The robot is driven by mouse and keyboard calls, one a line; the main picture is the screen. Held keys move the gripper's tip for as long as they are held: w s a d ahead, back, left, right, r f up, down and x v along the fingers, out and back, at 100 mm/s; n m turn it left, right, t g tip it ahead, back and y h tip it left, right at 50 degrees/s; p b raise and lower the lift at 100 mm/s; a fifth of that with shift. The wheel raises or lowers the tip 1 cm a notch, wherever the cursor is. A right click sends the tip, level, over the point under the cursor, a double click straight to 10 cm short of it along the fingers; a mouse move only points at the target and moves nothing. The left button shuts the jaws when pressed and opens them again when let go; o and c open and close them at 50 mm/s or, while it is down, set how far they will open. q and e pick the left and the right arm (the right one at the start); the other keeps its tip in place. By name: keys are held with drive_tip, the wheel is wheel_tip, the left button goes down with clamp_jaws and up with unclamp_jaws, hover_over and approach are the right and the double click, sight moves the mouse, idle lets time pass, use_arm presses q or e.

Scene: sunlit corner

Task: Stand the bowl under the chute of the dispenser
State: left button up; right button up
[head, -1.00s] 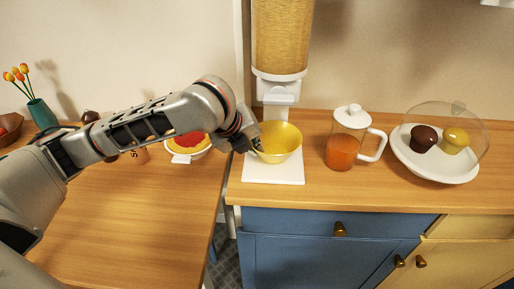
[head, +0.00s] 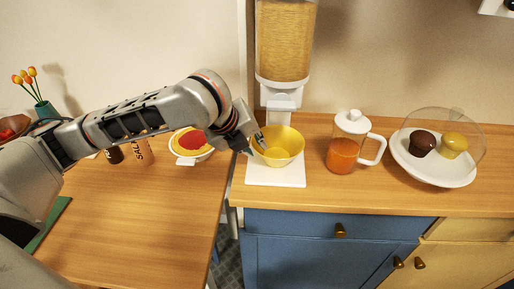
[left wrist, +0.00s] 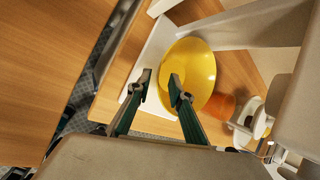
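The yellow bowl (head: 278,147) stands upright on the white base plate (head: 276,178) of the dispenser (head: 285,45), below its white chute (head: 281,103). The bowl looks empty. My left gripper (head: 255,145) is at the bowl's left rim. In the left wrist view its two teal fingers (left wrist: 160,90) are spread apart, with the near edge of the bowl (left wrist: 200,75) between and beyond their tips. Whether a fingertip still touches the rim I cannot tell. My right gripper is not in view.
A glass jug of orange drink (head: 343,155) stands right of the bowl, then a domed plate (head: 435,175) with muffins. A dish with red filling (head: 190,143) sits on the left table, near a salt container (head: 138,152). A gap separates table and counter.

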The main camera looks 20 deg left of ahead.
use_arm(q)
drive_tip(key=p+v, duration=0.2)
drive_tip(key=v, duration=0.6)
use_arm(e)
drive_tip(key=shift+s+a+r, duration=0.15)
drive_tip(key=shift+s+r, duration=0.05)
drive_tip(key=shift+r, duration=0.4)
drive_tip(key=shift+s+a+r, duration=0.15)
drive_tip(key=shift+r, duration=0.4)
